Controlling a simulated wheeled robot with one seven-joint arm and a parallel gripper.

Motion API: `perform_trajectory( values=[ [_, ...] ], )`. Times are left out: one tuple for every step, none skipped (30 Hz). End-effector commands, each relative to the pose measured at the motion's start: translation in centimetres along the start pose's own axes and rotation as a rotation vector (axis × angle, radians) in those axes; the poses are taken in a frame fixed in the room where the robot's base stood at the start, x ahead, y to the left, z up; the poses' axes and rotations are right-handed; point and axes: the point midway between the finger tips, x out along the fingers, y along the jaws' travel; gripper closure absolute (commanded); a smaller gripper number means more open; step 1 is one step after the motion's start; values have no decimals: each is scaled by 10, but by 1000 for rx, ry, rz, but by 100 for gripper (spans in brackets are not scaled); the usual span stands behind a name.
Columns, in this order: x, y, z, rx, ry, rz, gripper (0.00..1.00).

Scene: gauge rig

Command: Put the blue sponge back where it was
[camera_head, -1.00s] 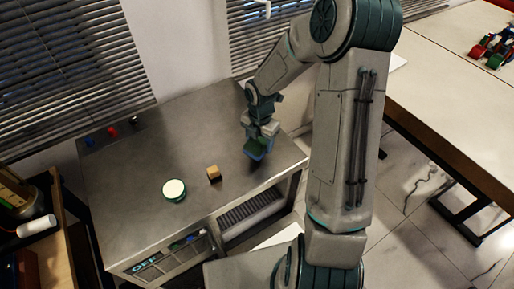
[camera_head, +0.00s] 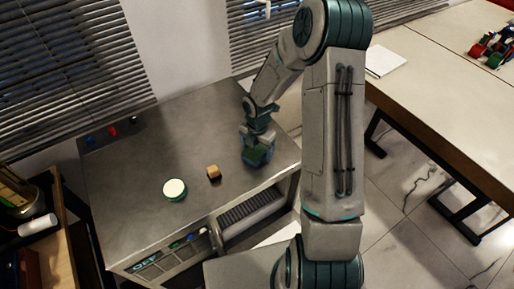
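My gripper (camera_head: 256,145) points down over the right part of the grey metal table. The blue sponge (camera_head: 257,157), a small block that looks dark blue-green here, sits between its fingers. The gripper appears shut on it. The fingers cover part of the sponge. I cannot tell whether its underside touches the table top or hangs just above it.
On the metal table (camera_head: 140,190), a small tan block (camera_head: 213,172) and a round white-topped green disc (camera_head: 174,189) stand left of my gripper. Small coloured knobs (camera_head: 112,132) sit at the back left. A long white table (camera_head: 440,80) stands at the right.

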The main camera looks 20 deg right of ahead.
Motion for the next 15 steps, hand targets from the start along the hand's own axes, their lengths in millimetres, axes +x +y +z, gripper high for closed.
perform_trajectory(
  values=[
    [0,0,0,0,0,0,20],
    [0,0,0,0,0,0,20],
    [0,0,0,0,0,0,20],
    [0,0,0,0,0,0,20],
    [0,0,0,0,0,0,20],
    [0,0,0,0,0,0,20],
    [-1,0,0,0,0,0,20],
    [-2,0,0,0,0,0,20],
    [-4,0,0,0,-1,0,20],
    [-6,0,0,0,-1,1,20],
    [-8,0,1,1,-2,2,20],
    [-12,1,1,1,-3,4,20],
    [-17,0,1,2,-3,4,20],
    [-21,0,1,3,-3,3,20],
    [-28,0,1,2,-4,4,20]
  ],
)
